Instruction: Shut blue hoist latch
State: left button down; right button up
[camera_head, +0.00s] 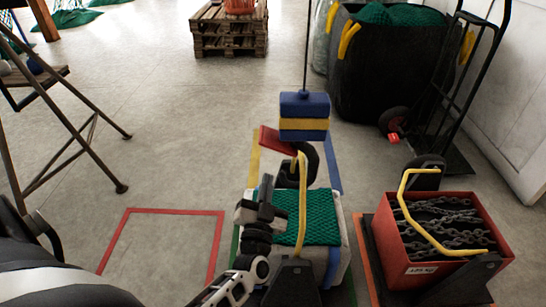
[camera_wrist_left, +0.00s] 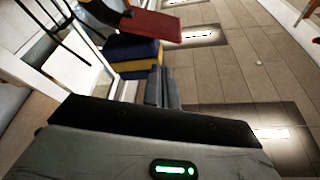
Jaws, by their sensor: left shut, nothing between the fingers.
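The blue hoist block (camera_head: 304,103), with a yellow middle band, hangs on a thin rod in the head view. A red flap (camera_head: 277,142), which looks like its latch, sticks out to the left and slants up from the block's underside. A dark hook (camera_head: 312,165) hangs below. My left gripper (camera_head: 266,186) is shut and empty, below and left of the flap, apart from it. In the left wrist view the shut fingers (camera_wrist_left: 161,88) point toward the block (camera_wrist_left: 133,50) and the red flap (camera_wrist_left: 152,25). My right gripper is not in view.
Under the hook stands a pale crate with green netting (camera_head: 322,222) and a yellow handle (camera_head: 302,205). A red crate of chains (camera_head: 490,222) stands right. A black bin (camera_head: 375,80) and hand truck (camera_head: 460,90) stand behind. A red floor outline (camera_head: 172,211) is empty at left.

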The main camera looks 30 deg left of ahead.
pick_arm(q)
jog(key=b, duration=0.1)
send_near(274, 139)
jog(key=w+r, duration=0.3)
jog(key=r, duration=0.1)
jog(key=shift+w+a+f, duration=0.1)
jog(key=shift+w+a, duration=0.3)
jog(key=shift+w, duration=0.05)
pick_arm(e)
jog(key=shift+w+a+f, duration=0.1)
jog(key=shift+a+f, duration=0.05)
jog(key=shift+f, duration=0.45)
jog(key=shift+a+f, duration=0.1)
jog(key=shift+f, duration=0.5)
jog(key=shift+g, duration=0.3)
